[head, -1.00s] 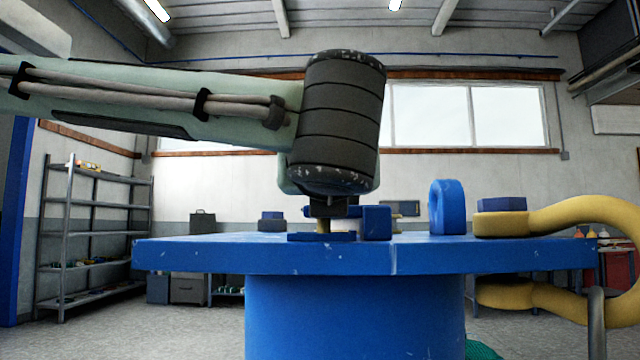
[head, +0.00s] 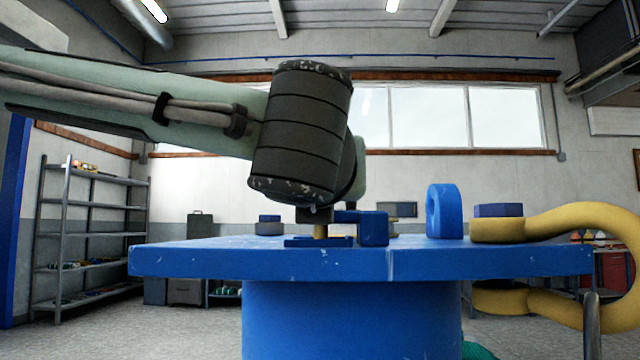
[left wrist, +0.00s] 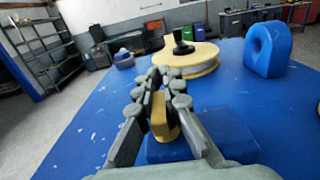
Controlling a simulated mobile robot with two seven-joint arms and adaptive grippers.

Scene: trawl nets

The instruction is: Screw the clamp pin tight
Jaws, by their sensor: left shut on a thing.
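The clamp pin, a small brass-yellow piece, stands on the blue table in the head view (head: 320,231), above a flat blue plate (head: 306,242). A blue block (head: 374,228) is just right of it. In the left wrist view the yellow pin (left wrist: 160,118) sits between the grey jointed fingers of my left gripper (left wrist: 161,90), which is shut on it. The blue plate (left wrist: 165,151) and blue block (left wrist: 233,136) lie below and right of the fingers. The pin's lower end and thread are hidden. My right gripper is in neither view.
A yellow disc with a black knob (left wrist: 187,60) is beyond the fingers. The table's left part is mostly clear. Shelves (head: 95,225) stand behind left.

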